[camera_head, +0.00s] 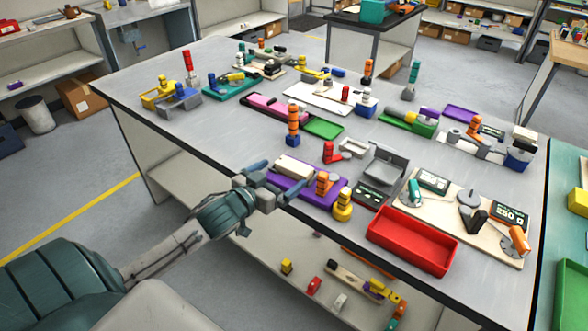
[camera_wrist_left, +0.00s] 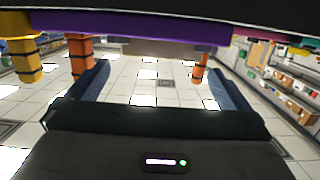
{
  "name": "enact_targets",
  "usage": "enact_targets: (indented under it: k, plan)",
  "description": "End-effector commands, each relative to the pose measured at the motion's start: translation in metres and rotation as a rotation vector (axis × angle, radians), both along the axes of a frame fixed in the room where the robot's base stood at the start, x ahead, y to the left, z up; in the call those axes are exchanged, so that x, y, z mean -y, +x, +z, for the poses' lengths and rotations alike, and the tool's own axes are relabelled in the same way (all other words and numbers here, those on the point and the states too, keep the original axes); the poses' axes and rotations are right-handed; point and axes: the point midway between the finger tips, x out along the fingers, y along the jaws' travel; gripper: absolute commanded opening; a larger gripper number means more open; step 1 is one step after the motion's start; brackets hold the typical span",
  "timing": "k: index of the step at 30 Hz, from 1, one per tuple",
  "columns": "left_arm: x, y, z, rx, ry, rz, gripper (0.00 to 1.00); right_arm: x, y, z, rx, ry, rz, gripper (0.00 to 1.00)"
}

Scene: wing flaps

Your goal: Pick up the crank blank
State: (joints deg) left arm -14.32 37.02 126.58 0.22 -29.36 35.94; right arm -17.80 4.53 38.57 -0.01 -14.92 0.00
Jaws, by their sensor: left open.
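A long cream block (camera_head: 294,167), which I take to be the crank blank, lies on the purple board (camera_head: 334,206) near the table's front edge. My left gripper (camera_head: 282,174) is open and empty at the near side of this board, its two fingers pointing towards the block. In the left wrist view its fingers (camera_wrist_left: 162,82) stand wide apart with nothing between them. The purple board's edge (camera_wrist_left: 150,32) crosses the top of that view. The cream block cannot be made out there. My right gripper is not in view.
Orange (camera_head: 323,184) and yellow (camera_head: 343,206) pieces stand at the board's right end. A stacked orange and blue post (camera_head: 293,128) stands behind it. A red tray (camera_head: 412,242) lies to the right. The table (camera_head: 205,136) is clear to the left.

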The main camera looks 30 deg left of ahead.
Motion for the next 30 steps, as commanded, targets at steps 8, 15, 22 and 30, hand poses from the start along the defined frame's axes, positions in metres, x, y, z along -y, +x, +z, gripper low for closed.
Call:
enact_targets:
  k: [8, 15, 22, 30]
  plan:
    - [0.0, 0.031, -0.004, 0.002, -0.006, 0.002, 1.0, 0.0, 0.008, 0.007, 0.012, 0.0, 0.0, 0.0]
    - [0.002, 0.051, -0.009, 0.0, 0.0, -0.001, 1.0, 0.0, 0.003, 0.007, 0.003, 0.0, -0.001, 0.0]
    - [0.002, 0.051, -0.009, 0.0, 0.002, -0.001, 0.98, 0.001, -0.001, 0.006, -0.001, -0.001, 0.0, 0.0]
    - [0.002, 0.051, -0.009, 0.0, 0.001, -0.001, 0.7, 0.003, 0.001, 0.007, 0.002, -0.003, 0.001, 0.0]
